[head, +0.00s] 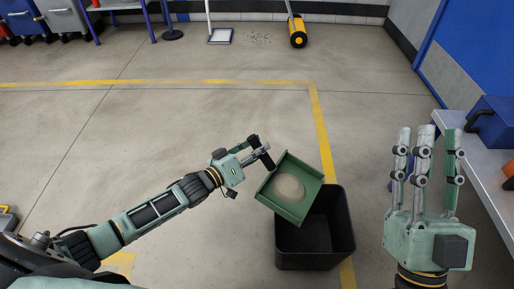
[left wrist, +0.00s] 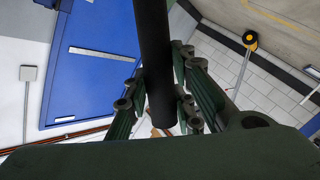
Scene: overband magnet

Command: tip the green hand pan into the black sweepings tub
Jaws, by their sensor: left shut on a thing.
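The green hand pan (head: 304,188) is held over the left part of the black sweepings tub (head: 344,225), tilted, with a pale round heap of sweepings (head: 288,188) in it. My left gripper (head: 263,154) is shut on the pan's black handle, at the pan's upper left. In the left wrist view the dark handle (left wrist: 153,60) runs between the fingers of the gripper (left wrist: 160,105). The tub stands on the floor, and the part of its inside in view is dark. My right gripper (head: 424,135) is at the right, fingers pointing up, apart and empty.
A grey bench (head: 478,165) with a blue box (head: 493,121) stands at the right. A yellow floor line (head: 322,130) runs beside the tub. The middle floor is clear.

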